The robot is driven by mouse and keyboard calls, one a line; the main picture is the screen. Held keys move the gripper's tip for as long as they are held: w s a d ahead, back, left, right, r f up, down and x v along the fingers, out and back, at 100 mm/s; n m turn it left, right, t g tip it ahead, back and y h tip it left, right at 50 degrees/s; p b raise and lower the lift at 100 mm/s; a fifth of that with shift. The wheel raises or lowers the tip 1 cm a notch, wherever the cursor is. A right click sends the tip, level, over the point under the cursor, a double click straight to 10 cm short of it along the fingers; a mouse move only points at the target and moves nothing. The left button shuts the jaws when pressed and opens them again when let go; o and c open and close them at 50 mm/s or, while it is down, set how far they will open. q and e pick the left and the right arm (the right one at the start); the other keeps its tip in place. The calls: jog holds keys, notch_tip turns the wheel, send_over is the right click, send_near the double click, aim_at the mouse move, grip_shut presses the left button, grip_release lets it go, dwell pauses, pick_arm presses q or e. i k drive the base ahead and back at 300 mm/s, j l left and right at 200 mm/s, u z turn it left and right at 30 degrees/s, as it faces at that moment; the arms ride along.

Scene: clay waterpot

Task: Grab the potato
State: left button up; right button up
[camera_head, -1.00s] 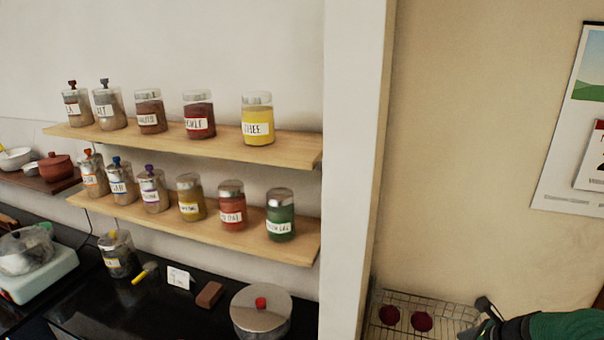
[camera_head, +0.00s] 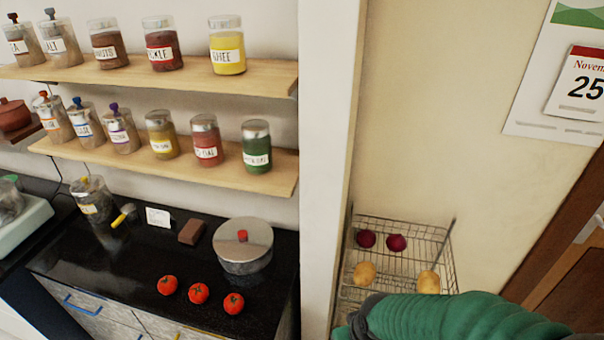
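Two tan potatoes lie in a wire basket (camera_head: 452,262) at the lower right. One potato (camera_head: 364,273) is on the left and the other potato (camera_head: 428,282) is on the right, just above my green-sleeved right arm. My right arm comes in from the right across the front of the basket. Its dark wrist end (camera_head: 362,312) is at the bottom edge, below the left potato. The fingers of my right gripper are mostly cut off or hidden, so their opening does not show. My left gripper is not in view.
Two dark red onions (camera_head: 381,241) lie behind the potatoes. A pale wall edge (camera_head: 328,170) separates the basket from the black counter, which holds three tomatoes (camera_head: 198,293) and a lidded steel pot (camera_head: 244,245). Jars stand on two wooden shelves (camera_head: 200,75).

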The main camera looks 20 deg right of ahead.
aim_at(428, 281)
jog(key=z, duration=1.55)
